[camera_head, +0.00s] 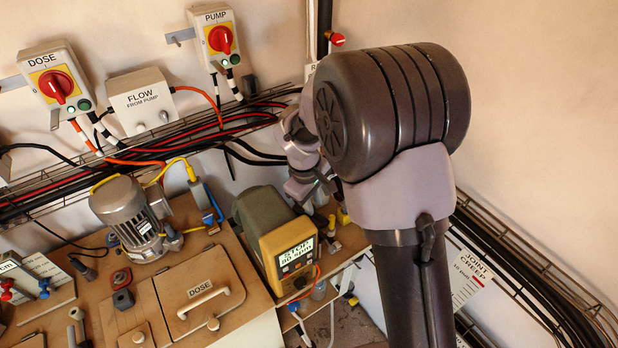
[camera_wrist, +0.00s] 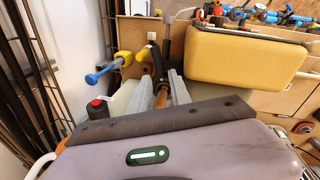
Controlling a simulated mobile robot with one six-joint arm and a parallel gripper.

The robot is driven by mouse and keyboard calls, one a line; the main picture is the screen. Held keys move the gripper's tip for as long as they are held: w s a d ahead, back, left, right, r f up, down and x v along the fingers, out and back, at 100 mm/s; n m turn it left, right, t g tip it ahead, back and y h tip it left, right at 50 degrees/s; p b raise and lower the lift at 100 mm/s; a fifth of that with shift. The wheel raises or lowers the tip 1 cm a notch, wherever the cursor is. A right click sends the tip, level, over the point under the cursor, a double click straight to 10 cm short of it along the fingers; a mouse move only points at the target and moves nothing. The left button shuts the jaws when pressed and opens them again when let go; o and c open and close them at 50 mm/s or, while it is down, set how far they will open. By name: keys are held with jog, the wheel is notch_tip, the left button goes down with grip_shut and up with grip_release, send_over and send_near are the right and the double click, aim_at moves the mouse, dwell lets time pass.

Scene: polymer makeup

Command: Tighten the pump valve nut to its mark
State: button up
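The pump (camera_head: 262,222) is a green and yellow box whose display reads STOP and 80 spm. In the wrist view its yellow body (camera_wrist: 245,52) fills the upper right. My gripper (camera_wrist: 165,78) points down beside the pump; in the head view my arm covers most of it. Its two grey fingers stand apart, with a narrow brassy piece (camera_wrist: 161,97) showing between them. I cannot tell whether this is the valve nut or whether the fingers touch it. A black upright part (camera_wrist: 156,62) stands just beyond the fingertips. No tightening mark is discernible.
A blue and yellow fitting (camera_wrist: 108,70) lies left of the fingers, near a red-capped item (camera_wrist: 96,104). Cable racks (camera_head: 535,270) run along the right wall.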

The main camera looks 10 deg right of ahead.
notch_tip(320, 180, up, 12)
jog(key=s+a+p, duration=0.1)
jog(key=p, duration=0.1)
jog(key=shift+s+a+r+p, duration=0.2)
jog(key=shift+s+a+p, duration=0.1)
jog(key=shift+a, duration=0.1)
